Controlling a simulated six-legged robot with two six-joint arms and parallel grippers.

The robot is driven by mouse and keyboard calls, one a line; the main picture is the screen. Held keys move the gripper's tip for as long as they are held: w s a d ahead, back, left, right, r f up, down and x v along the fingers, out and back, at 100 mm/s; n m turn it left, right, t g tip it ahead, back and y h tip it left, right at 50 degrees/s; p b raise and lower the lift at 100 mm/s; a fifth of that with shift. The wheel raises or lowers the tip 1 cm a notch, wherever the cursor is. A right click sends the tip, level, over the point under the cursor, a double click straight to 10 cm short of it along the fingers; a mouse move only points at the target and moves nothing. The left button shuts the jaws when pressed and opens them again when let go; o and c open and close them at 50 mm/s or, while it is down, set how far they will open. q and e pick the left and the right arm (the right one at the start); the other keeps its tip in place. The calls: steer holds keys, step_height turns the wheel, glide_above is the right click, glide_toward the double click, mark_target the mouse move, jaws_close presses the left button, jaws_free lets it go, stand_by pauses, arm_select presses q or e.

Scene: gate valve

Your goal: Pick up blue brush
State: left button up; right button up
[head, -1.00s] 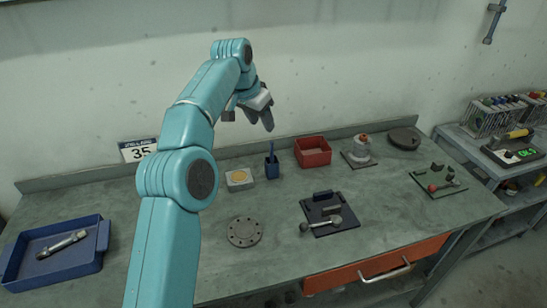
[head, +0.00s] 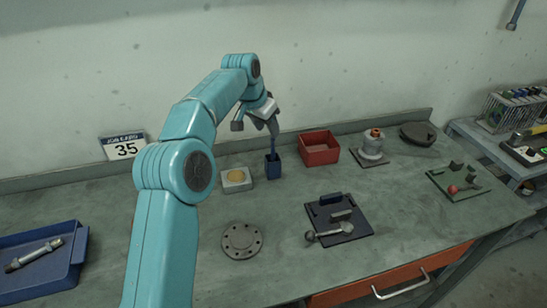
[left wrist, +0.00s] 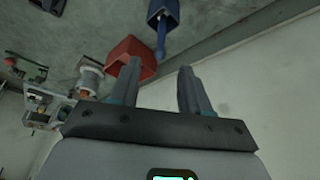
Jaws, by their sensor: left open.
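The blue brush (head: 274,143) stands upright in a small dark blue cup (head: 273,168) near the back of the bench. My left gripper (head: 268,128) is above the cup, with its fingers close to the brush's upper end, which they partly hide in the head view. In the left wrist view the gripper (left wrist: 160,75) is open, with nothing between its two fingers. There the brush handle (left wrist: 160,42) sticks out of the cup (left wrist: 162,10) toward the gap, just beyond the fingertips. My right gripper is in neither view.
A red bin (head: 319,149) stands just right of the cup, and a pale block with a yellow disc (head: 236,180) just left. The wall (head: 340,60) is close behind. A round flange (head: 242,240) and a dark tray with parts (head: 340,218) lie in front.

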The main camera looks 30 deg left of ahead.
mark_target(274, 146)
arm_select(q)
steer(key=p+x, duration=0.1)
steer(key=x, duration=0.9)
steer(key=shift+s+a+f, duration=0.1)
steer(key=shift+s, duration=0.1)
jaws_close()
